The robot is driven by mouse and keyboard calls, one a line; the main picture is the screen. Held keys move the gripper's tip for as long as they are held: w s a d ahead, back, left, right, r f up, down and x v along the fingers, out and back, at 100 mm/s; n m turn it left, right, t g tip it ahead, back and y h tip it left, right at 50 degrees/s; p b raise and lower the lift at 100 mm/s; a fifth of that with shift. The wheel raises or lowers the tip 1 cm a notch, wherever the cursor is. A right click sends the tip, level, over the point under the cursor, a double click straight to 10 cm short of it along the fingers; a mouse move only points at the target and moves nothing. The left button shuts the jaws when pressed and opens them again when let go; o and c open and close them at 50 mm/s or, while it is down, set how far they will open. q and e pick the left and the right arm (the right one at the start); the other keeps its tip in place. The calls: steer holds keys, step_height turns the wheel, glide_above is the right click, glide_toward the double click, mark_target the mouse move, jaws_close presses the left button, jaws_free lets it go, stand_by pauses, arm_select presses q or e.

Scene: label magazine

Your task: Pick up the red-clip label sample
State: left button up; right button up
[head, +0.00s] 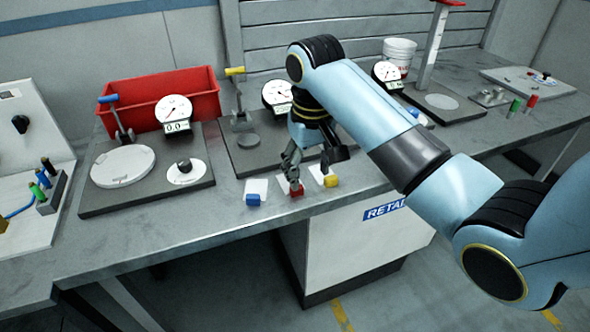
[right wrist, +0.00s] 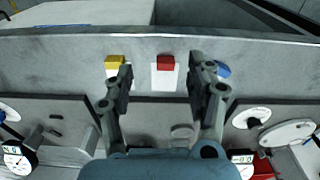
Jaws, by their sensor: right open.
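The red-clip label sample (right wrist: 165,80) is a white card with a red clip at one end. It lies between a yellow-clip sample (right wrist: 115,62) and a blue-clip sample (right wrist: 223,71) near the bench's front edge. In the head view its red clip (head: 297,191) shows just below my right gripper (head: 310,170), which hides most of the card. In the right wrist view my right gripper (right wrist: 160,75) is open and empty, its fingers apart on either side of the red-clip sample. One finger partly covers the blue-clip sample. My left gripper is not in view.
Dial gauges on grey plates (head: 143,195) stand on the bench, with a red bin (head: 160,92) behind. A white bucket (head: 399,52) stands at the back. The bench's front edge (head: 200,240) is close to the samples. A white cabinet (head: 350,245) stands below.

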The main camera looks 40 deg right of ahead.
steer(key=w+r, duration=0.3)
steer(key=w, duration=0.1)
steer(key=shift+m+g, duration=0.4)
steer(key=f, duration=0.5)
steer(key=shift+w+d, duration=0.15)
steer(key=shift+w, duration=0.05)
steer(key=shift+f, duration=0.3)
step_height(320, 180, down, 5)
steer(key=shift+w+f+p, duration=0.1)
steer(key=shift+w+p, duration=0.05)
steer(key=shift+p, duration=0.15)
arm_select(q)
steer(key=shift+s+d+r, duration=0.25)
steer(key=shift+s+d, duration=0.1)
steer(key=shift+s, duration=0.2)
arm_select(e)
steer(key=c, duration=0.9)
